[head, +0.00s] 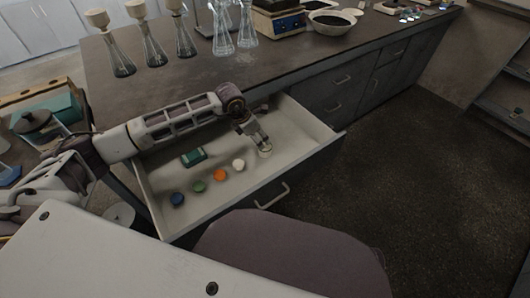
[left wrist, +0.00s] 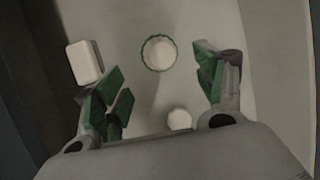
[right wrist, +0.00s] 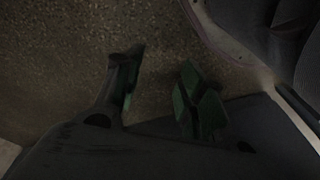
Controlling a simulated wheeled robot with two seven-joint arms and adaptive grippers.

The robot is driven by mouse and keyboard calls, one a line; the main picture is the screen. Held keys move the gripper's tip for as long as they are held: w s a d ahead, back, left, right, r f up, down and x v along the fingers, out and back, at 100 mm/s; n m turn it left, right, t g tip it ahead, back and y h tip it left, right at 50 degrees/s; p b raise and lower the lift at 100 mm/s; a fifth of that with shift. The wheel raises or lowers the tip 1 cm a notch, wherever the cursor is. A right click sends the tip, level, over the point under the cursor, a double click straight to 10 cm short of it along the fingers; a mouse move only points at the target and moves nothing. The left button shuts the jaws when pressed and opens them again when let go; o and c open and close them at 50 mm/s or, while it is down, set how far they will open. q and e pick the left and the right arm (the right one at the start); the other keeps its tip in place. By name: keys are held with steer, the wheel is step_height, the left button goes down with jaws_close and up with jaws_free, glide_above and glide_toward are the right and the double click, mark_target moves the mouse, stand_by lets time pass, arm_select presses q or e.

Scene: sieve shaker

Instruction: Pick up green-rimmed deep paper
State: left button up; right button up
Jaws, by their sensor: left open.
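The green-rimmed deep paper (left wrist: 158,53) is a round white cup with a scalloped green edge, standing open side up on the drawer floor. It also shows in the head view (head: 265,152), right at my left gripper (head: 257,139). In the left wrist view my left gripper (left wrist: 163,78) is open and empty. The paper lies beyond its fingertips, roughly centred between them, with no visible contact. My right gripper (right wrist: 160,80) is open and empty above the dark floor, away from the drawer. It does not show in the head view.
The open drawer (head: 327,135) also holds a white round piece (head: 238,164), orange, green and blue round pieces, and a teal box (head: 193,157). A white block (left wrist: 84,61) lies near my left finger. Flasks and a bowl (head: 332,21) stand on the bench. A chair (head: 290,255) is in front.

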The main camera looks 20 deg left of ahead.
mark_target(262, 155)
arm_select(q)
steer(key=x, duration=0.3)
steer(key=shift+d+f, duration=0.1)
steer(key=shift+f, duration=0.15)
steer(key=shift+w+d+f+b, duration=0.1)
steer(key=shift+w+f+b, duration=0.1)
steer(key=shift+f+b, duration=0.15)
arm_select(e)
steer(key=shift+w+a+r, duration=0.15)
steer(key=shift+w+r, duration=0.15)
steer(key=shift+r, duration=0.45)
steer(key=shift+f, duration=0.15)
arm_select(q)
steer(key=shift+f, duration=0.15)
arm_select(e)
steer(key=shift+s, duration=0.1)
arm_select(q)
steer(key=shift+w+d+f, duration=0.1)
steer(key=shift+f, duration=0.1)
steer(key=b+x, duration=0.1)
steer(key=x, duration=0.3)
steer(key=shift+w, duration=0.15)
steer(key=shift+f, duration=0.2)
arm_select(e)
steer(key=shift+a+r, duration=0.2)
steer(key=shift+r, duration=0.6)
